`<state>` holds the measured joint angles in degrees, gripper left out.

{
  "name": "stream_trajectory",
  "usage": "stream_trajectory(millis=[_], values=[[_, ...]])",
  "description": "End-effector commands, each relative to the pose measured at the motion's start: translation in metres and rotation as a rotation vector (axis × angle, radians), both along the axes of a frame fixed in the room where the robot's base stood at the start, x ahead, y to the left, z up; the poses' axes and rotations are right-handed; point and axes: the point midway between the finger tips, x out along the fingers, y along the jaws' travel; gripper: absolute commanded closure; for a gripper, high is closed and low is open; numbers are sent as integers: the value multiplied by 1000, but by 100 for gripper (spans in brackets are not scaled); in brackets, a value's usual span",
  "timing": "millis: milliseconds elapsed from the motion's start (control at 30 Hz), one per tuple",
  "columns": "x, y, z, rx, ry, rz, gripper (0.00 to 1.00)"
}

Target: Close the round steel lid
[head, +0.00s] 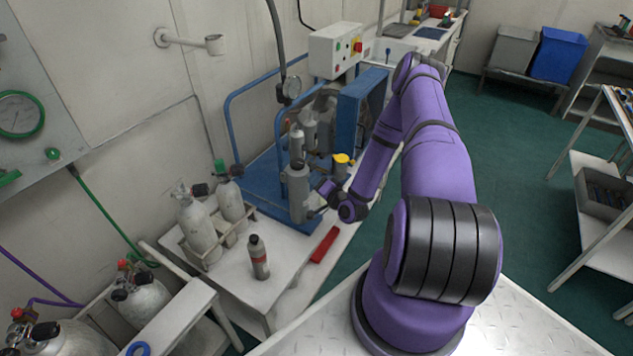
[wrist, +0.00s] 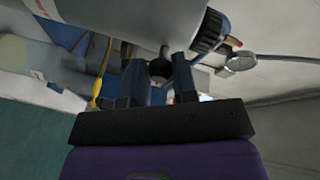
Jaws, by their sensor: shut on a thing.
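My gripper (head: 315,211) is low beside an upright grey steel cylinder (head: 298,190) at the back of the white bench. In the wrist view my gripper (wrist: 159,75) has its two dark fingers on either side of a small dark round knob (wrist: 160,70), shut on it. A large pale grey cylinder (wrist: 120,18) crosses the top of that view just beyond the fingertips, with a black ribbed cap (wrist: 211,32) at its right end. I cannot make out the round steel lid's face or its hinge; how far open it stands is unclear.
Two pale bottles stand in a rack (head: 207,262) on the bench. A dark grey bottle (head: 259,257) and a red bar (head: 325,245) are nearer. A blue-railed compressor (head: 362,110) and a yellow-topped item (head: 341,160) stand behind.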

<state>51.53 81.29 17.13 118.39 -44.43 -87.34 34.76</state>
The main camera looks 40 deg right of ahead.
Motion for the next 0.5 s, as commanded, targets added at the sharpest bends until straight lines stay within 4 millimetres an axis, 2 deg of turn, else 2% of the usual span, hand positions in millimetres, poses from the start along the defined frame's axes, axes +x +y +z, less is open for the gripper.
stream_trajectory(millis=[33, 400, 433, 500], values=[[-3, 0, -8, 1, 21, -1, 100], [-5, -1, -11, 1, 28, -5, 100], [-5, -1, -11, 1, 28, -5, 69], [-5, -1, -11, 0, 28, -4, 53]])
